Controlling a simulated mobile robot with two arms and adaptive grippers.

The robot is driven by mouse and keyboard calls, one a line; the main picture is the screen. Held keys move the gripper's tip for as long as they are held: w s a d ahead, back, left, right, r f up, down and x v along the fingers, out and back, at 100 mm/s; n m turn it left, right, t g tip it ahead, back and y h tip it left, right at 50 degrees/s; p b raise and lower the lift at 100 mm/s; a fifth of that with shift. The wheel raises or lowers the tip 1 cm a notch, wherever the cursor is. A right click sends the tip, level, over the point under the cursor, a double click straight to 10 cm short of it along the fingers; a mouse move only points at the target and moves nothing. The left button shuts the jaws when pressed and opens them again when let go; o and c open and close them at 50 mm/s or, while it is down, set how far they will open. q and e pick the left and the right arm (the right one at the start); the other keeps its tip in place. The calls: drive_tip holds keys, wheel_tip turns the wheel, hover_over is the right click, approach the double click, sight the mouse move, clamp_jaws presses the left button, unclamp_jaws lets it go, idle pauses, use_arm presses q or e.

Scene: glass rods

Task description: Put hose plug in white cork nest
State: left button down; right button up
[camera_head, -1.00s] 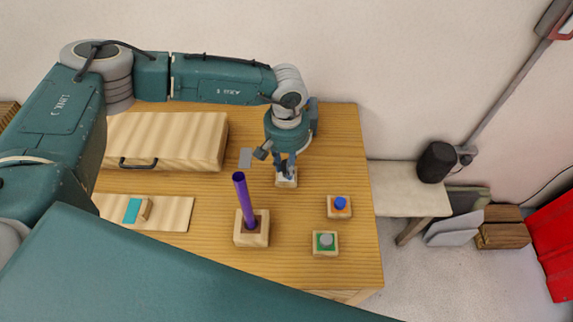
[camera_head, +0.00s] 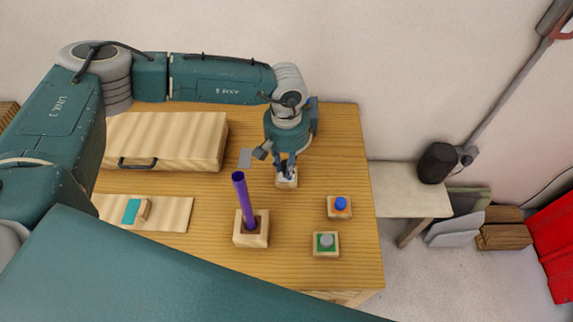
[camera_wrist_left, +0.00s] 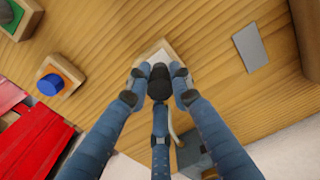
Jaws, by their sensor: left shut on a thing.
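My left gripper (camera_head: 287,169) points down over the white cork nest (camera_head: 287,182), a small wooden block with a white top near the table's back right. In the left wrist view, the fingers of my left gripper (camera_wrist_left: 160,80) are shut around a dark round plug (camera_wrist_left: 160,77), which I take as the hose plug. The white nest (camera_wrist_left: 150,53) lies directly behind the plug in that view and is partly covered by it. I cannot tell whether the plug's lower end is inside the nest or just above it. My right gripper is not in view.
An orange-topped block holds a blue plug (camera_head: 340,203). A green-topped block holds a grey plug (camera_head: 326,241). A tall purple rod (camera_head: 244,200) leans in a wooden holder (camera_head: 251,240) in front of the gripper. A wooden box with a handle (camera_head: 165,140) stands left.

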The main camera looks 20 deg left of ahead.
use_arm(q)
drive_tip(key=shift+f+b, duration=0.75)
drive_tip(key=shift+f, duration=0.05)
drive_tip(key=shift+r, duration=0.3)
drive_tip(key=shift+r, duration=0.5)
idle(1.1)
drive_tip(key=shift+f+b, duration=0.8)
drive_tip(key=shift+b, duration=0.1)
drive_tip(key=c, duration=1.8)
unclamp_jaws()
